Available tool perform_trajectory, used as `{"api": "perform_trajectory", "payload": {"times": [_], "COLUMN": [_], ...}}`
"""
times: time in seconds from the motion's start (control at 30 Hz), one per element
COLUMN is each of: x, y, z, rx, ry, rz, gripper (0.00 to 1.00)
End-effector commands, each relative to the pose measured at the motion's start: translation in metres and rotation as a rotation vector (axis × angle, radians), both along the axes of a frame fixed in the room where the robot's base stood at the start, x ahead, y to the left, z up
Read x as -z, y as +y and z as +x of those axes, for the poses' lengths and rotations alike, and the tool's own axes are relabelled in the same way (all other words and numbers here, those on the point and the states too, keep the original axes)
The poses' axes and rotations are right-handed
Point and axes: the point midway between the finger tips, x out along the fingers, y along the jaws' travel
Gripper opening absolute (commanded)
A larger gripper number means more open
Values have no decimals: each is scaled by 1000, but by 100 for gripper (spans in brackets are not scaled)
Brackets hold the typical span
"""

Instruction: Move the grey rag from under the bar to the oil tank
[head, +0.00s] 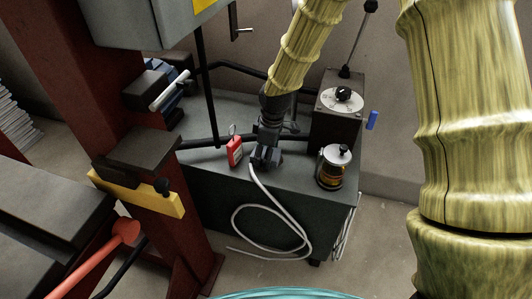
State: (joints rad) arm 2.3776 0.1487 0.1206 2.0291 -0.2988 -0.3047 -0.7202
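The oil tank (215,172) appears to be the dark grey-green box standing on the floor in the middle, with a flat top. My gripper (264,163) is dark and points down at the tank's top, close to its front edge. Its fingers are small and dark here, so I cannot tell whether they are open or hold anything. I cannot pick out the grey rag for certain; it may be hidden. Dark bars (209,90) run upright and across above the tank, and I cannot tell which one is the task's bar.
A red tag-like object (235,152) is left of my gripper. A glass jar with amber liquid (331,168) and a dark box with a dial (343,99) stand to the right. A white cable (272,190) loops down the front. A red post (88,80) rises at left.

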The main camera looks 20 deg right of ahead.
Motion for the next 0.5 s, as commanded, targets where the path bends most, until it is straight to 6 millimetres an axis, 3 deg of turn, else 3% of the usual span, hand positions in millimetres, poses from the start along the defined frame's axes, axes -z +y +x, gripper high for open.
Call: {"api": "perform_trajectory", "payload": {"times": [0.37, 0.5], "x": [-1, -15], "y": [0, -1], "z": [0, 0], "rx": [0, 0], "ry": [0, -1], "rz": [0, 0], "gripper": [76, 76]}}
